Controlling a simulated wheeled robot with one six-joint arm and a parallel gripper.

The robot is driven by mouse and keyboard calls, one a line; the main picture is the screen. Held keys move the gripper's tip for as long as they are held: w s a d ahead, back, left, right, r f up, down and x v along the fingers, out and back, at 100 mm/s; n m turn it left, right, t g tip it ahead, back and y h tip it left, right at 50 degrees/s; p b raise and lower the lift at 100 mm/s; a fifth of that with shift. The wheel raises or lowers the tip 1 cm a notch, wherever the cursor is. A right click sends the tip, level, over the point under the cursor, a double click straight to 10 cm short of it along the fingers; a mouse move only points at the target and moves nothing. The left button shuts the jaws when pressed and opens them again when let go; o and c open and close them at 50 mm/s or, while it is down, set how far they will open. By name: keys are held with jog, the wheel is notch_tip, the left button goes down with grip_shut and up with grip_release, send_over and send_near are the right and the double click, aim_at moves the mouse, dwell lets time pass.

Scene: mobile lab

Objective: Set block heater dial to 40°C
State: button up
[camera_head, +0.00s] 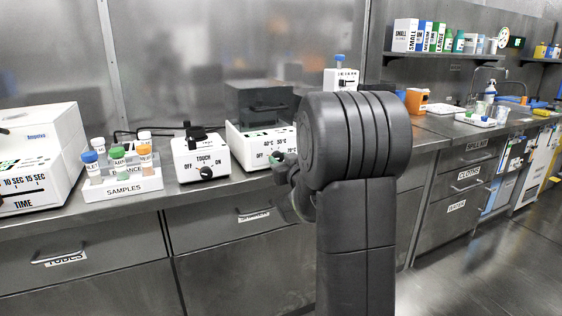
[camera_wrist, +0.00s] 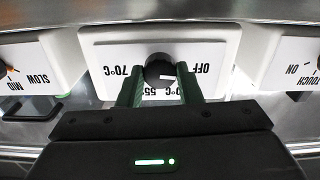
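The block heater (camera_head: 236,138) is a white box with a dark block on top, partly hidden by my arm in the head view. Its front panel (camera_wrist: 105,52) appears upside down in the wrist view, with OFF, 55°C and 70°C labels readable and the 40°C label mostly covered. The round black dial (camera_wrist: 158,70) has a white pointer mark towards the OFF side. My gripper (camera_wrist: 159,84) is open, with one green finger on each side of the dial and small gaps between. In the head view my gripper (camera_head: 285,172) is at the heater's front.
A white device with TOUCH and ON labels (camera_head: 200,158) stands left of the heater, near a SAMPLES rack (camera_head: 124,186) with several capped vials. Another device with SLOW and MID labels (camera_wrist: 35,65) is on the other side. Drawers (camera_head: 225,240) line the bench front.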

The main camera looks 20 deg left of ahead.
jog(key=c, duration=0.4)
jog(key=m+p, duration=0.3)
jog(key=m, duration=0.2)
jog(key=shift+r+m, duration=0.1)
jog(key=shift+m, duration=0.2)
jog(key=m+p, duration=0.1)
jog(key=m, duration=0.3)
jog(key=shift+m+p, duration=0.4)
jog(key=shift+m, duration=0.3)
jog(key=o, duration=1)
